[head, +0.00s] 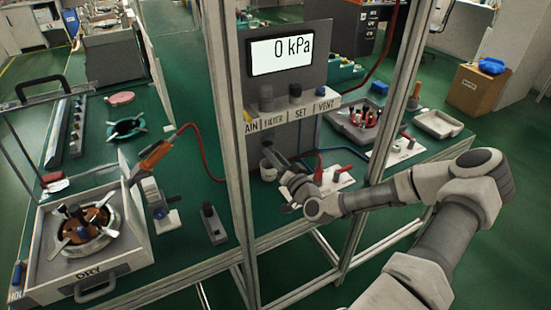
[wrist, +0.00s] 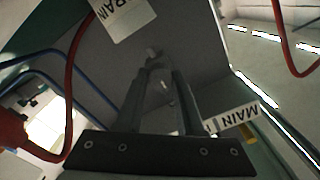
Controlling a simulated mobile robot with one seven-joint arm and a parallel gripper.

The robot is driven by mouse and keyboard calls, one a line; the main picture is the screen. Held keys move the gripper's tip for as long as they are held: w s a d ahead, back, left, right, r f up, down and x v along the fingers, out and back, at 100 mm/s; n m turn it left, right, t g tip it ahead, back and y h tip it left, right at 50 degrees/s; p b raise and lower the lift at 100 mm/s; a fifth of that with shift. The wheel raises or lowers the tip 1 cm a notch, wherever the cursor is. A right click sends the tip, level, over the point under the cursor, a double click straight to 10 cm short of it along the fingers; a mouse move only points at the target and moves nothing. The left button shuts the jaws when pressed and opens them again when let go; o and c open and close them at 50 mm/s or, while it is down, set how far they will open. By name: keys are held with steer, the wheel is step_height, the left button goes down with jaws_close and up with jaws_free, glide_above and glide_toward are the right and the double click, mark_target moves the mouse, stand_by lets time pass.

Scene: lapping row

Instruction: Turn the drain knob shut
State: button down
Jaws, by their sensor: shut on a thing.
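In the wrist view my gripper (wrist: 158,70) points at the grey panel, its two fingers close together at the tips. They are shut on a small pale grey piece, the drain knob (wrist: 152,52), just below the DRAIN label (wrist: 124,14). Most of the knob is hidden between the fingers, and its angle cannot be told. In the head view my gripper (head: 272,152) reaches in under the labelled shelf of the gauge stand. I cannot make out the knob there.
The gauge display (head: 281,52) reads 0 kPa. Dark knobs stand on the labelled shelf (head: 300,112) above my gripper. A metal frame post (head: 228,120) stands left of my gripper. A MAIN label (wrist: 232,118) lies right of the fingers. Red and blue hoses run nearby.

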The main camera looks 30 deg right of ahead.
steer(key=shift+m, duration=0.4)
steer(key=c, duration=0.5)
jaws_free()
steer(key=shift+s, duration=0.1)
steer(key=shift+s+d, duration=0.15)
steer(key=shift+s, duration=4.2)
steer(key=shift+s+d, duration=0.15)
steer(key=shift+s, duration=4.15)
